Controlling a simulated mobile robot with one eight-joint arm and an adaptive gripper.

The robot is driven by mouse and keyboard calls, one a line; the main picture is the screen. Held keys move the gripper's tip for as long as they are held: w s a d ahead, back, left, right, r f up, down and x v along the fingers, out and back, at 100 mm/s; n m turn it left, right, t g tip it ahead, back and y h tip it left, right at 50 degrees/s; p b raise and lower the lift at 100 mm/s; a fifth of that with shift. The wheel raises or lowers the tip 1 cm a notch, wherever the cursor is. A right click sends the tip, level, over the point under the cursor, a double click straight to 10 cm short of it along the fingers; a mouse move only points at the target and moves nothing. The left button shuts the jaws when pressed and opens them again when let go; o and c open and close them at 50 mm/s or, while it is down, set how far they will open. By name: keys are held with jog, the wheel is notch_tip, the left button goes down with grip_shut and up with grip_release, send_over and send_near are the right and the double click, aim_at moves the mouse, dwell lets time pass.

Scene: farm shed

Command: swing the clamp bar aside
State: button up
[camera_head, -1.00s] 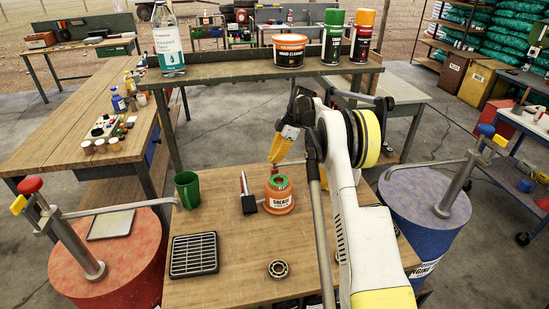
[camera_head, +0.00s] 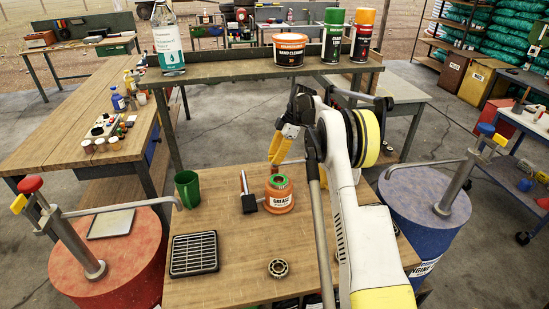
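An orange grease pot (camera_head: 279,199) with a green rim stands on the wooden bench. Just left of it is a thin bar (camera_head: 244,183) with a dark block (camera_head: 250,204) at its lower end, close to the pot's side. This looks like the clamp bar, but it is too small to be sure. My gripper (camera_head: 275,163), with yellow fingers, points down above and just behind the pot, to the right of the bar and apart from it. Its fingertips are small and partly blend together, so its opening is unclear.
A green mug (camera_head: 187,190), a black grille (camera_head: 194,254) and a bearing ring (camera_head: 278,268) lie around on the bench. A raised shelf (camera_head: 230,74) with bottles and cans runs behind. Red (camera_head: 110,265) and blue (camera_head: 425,205) drums with pumps flank the bench.

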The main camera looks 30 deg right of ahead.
aim_at(282, 163)
jog(key=shift+v, duration=1.2)
jog(key=shift+s+d+r, duration=0.1)
jog(key=shift+s+d, duration=0.05)
jog(key=shift+d, duration=0.35)
jog(key=shift+s+d+r, duration=0.1)
jog(key=shift+s+d, duration=0.05)
jog(key=shift+d, duration=0.35)
jog(key=s+d, duration=0.2)
jog(key=d, duration=0.7)
jog(key=shift+s+d, duration=0.3)
jog(key=shift+d, duration=0.1)
jog(key=shift+s+f, duration=0.1)
